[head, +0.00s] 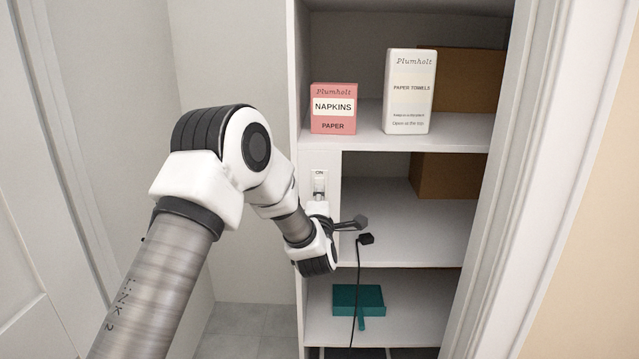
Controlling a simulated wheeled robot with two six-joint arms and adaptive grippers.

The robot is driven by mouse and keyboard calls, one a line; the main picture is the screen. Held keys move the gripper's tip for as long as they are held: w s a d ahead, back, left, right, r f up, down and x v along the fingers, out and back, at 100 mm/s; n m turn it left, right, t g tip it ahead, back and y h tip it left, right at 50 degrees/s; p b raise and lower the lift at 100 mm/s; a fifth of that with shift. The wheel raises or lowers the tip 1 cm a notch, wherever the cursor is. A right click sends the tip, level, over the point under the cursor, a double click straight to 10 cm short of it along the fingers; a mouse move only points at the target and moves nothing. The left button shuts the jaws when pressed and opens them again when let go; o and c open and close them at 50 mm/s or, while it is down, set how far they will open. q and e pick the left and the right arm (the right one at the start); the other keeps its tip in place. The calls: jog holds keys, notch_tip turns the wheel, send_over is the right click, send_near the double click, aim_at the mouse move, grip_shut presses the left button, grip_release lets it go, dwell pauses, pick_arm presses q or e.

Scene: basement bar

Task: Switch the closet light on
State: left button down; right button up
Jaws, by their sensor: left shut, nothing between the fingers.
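The light switch (319,184) is a small pale plate on the white upright panel at the left of the closet shelves. "ON" is printed at its top. The picture is too small to tell the lever's position surely. My left arm reaches in from the left, and its wrist is just below the switch. My left gripper (359,222) is dark, shut and empty. It points right, below and to the right of the switch, in front of the middle shelf. I see no contact with the switch. My right gripper is out of view.
The upper shelf (455,133) holds a pink napkin box (333,108), a white paper towel pack (409,90) and a brown box (468,80). A black plug (366,239) on a cord hangs near my gripper. A teal object (358,299) lies lower. The door frame (545,180) bounds the right.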

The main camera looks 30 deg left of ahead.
aim_at(320, 181)
pick_arm(q)
jog(key=shift+x, duration=1.3)
jog(key=shift+r+p, duration=0.1)
jog(key=shift+p, duration=0.2)
jog(key=shift+w+r+p, duration=0.15)
jog(key=shift+r+p, duration=0.05)
jog(key=shift+p, duration=0.1)
jog(key=shift+f, duration=0.35)
